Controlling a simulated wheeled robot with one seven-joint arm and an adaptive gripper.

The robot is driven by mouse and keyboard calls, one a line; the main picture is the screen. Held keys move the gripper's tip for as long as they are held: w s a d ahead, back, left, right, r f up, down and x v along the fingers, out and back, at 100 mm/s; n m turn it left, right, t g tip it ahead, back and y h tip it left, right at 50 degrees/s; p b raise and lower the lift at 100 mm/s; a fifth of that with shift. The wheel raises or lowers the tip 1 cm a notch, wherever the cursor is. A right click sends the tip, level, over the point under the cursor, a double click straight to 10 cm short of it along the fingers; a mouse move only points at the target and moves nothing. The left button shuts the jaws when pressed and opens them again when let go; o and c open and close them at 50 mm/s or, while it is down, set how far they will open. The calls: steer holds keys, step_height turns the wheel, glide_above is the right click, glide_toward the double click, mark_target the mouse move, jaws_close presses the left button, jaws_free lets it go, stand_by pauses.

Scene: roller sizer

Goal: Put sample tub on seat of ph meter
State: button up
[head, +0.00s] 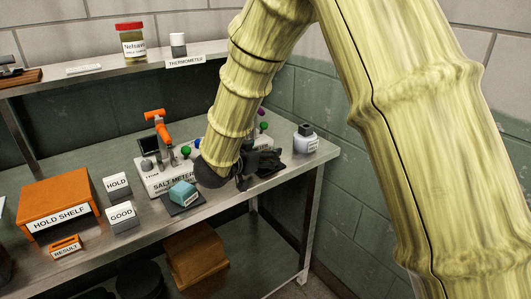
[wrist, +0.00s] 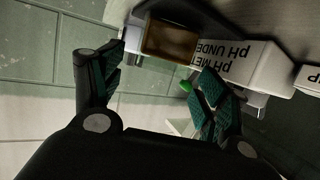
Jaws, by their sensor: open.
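A teal tub-like block (head: 183,192) with a pale label sits on a dark pad in front of the salt meter (head: 165,180) in the head view; I take it for the sample tub. My gripper (head: 262,165) is to its right, over the right part of the bench. In the wrist view my gripper (wrist: 163,62) is open, with nothing visibly held. The pH meter (wrist: 240,62) shows there by its upside-down label, beside the right finger. In the head view my gripper and arm mostly hide it. I cannot make out its seat.
A brown open-looking box (wrist: 170,42) lies beyond the fingers; I cannot tell what it is. The orange hold shelf (head: 58,195) and HOLD (head: 117,186) and GOOD (head: 122,216) blocks stand left.

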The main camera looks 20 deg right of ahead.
steer(key=v, duration=1)
steer(key=shift+c, duration=0.4)
stand_by(1.3)
